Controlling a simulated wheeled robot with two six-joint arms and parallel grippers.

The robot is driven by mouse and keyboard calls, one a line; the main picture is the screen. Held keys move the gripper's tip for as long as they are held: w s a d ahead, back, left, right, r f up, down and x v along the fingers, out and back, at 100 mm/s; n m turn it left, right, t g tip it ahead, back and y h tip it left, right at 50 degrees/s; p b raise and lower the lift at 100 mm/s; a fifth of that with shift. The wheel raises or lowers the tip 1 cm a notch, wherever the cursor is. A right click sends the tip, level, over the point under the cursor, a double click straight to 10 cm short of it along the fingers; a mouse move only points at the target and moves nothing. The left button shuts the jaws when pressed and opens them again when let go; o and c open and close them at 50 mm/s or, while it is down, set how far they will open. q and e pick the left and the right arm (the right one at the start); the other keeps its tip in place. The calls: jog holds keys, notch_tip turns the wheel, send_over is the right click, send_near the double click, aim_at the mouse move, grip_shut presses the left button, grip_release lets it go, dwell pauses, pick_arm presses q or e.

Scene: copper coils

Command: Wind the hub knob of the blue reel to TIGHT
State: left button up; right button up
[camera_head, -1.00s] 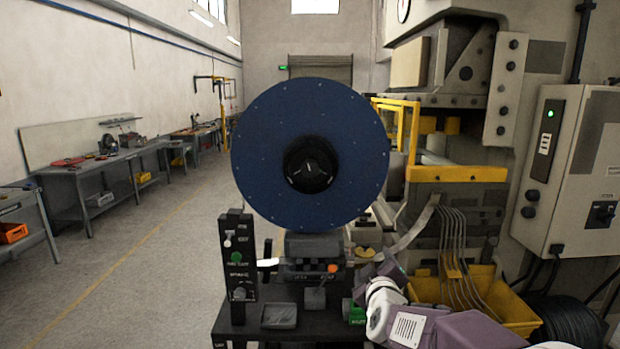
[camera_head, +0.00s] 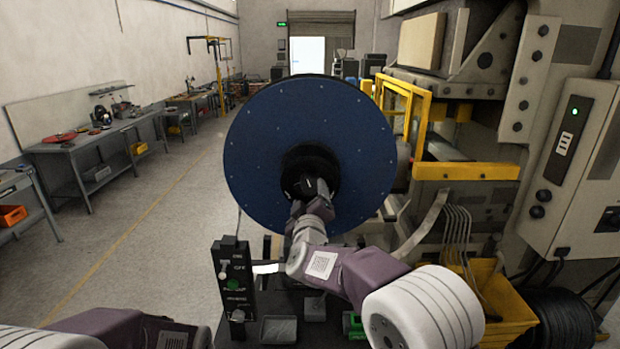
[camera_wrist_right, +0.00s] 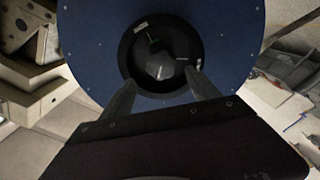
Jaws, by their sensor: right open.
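The blue reel (camera_head: 270,130) stands upright in the middle of the head view, its round face towards me. Its dark hub knob (camera_head: 303,160) is at the centre, partly hidden by my right gripper. In the right wrist view the knob (camera_wrist_right: 160,62) sits inside a black ring, with small pale marks on the ring. My right gripper (camera_head: 308,190) is in front of the hub. In the wrist view its two fingers (camera_wrist_right: 158,88) are spread apart at the lower left and lower right of the knob, with nothing between them. My left gripper is out of view.
A black control box (camera_head: 234,285) with switches and a green button stands below left of the reel. A small grey tray (camera_head: 278,330) is beside it. A yellow bin (camera_head: 495,290) and a large press (camera_head: 480,120) are on the right. Open floor lies left.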

aim_at(310, 187)
jog(key=w+p, duration=0.2)
jog(key=w, duration=0.2)
jog(key=w+p, duration=0.1)
jog(key=w, duration=0.3)
jog(key=shift+w+f+p, duration=0.2)
jog(key=shift+w+p, duration=0.1)
jog(key=shift+p, duration=0.05)
jog(key=shift+w, duration=0.25)
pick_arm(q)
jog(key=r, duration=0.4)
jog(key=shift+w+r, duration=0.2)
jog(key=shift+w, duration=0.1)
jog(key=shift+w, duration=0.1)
pick_arm(e)
jog(key=shift+w, duration=0.1)
jog(key=shift+w+f, duration=0.1)
jog(key=c, duration=0.4)
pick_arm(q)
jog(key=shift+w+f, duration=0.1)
pick_arm(e)
jog(key=c, duration=1)
